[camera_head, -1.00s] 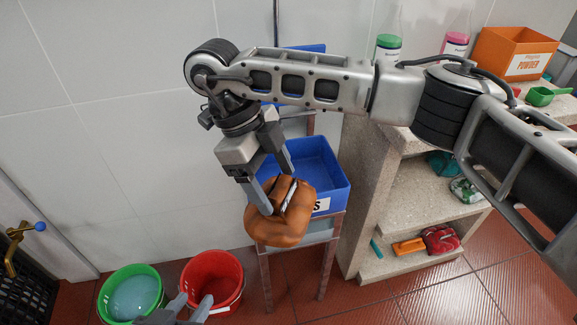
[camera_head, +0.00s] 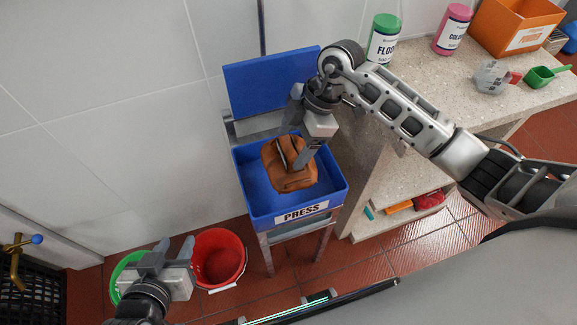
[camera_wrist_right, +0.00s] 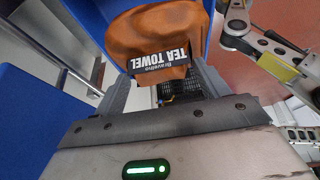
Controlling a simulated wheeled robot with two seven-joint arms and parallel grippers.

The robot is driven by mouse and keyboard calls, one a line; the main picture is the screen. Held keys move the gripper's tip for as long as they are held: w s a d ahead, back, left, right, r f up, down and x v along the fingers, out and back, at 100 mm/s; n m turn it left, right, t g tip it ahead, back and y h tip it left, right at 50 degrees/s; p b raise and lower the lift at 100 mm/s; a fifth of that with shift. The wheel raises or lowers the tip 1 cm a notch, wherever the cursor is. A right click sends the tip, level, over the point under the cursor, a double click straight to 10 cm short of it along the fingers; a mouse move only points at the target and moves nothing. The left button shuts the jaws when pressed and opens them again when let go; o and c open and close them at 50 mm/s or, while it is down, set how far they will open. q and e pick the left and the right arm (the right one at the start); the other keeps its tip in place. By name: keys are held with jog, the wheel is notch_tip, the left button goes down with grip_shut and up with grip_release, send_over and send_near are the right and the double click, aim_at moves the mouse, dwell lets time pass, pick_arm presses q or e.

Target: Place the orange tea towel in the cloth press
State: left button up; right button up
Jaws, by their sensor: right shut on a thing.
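The orange tea towel (camera_head: 287,172) is a folded brown-orange bundle. My right gripper (camera_head: 296,158) is shut on it and holds it over the open blue cloth press (camera_head: 262,206), a box labelled PRESS with its lid (camera_head: 270,82) raised at the back. In the right wrist view the towel (camera_wrist_right: 155,35) sits between the fingers, its TEA TOWEL label showing. I cannot tell whether it touches the press floor. My left gripper (camera_head: 168,258) is open and empty at the lower left, over the buckets.
A red bucket (camera_head: 219,262) and a partly hidden green bucket (camera_head: 122,272) stand on the floor at left. A stone counter (camera_head: 440,100) at right bears bottles, an orange powder box (camera_head: 515,30) and a green scoop (camera_head: 547,75). Its shelves hold a red cloth (camera_head: 430,199).

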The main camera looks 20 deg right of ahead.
notch_tip(320, 180, down, 10)
jog(key=shift+s+a+r+b, duration=0.1)
jog(key=shift+b, duration=0.5)
jog(key=o, duration=1)
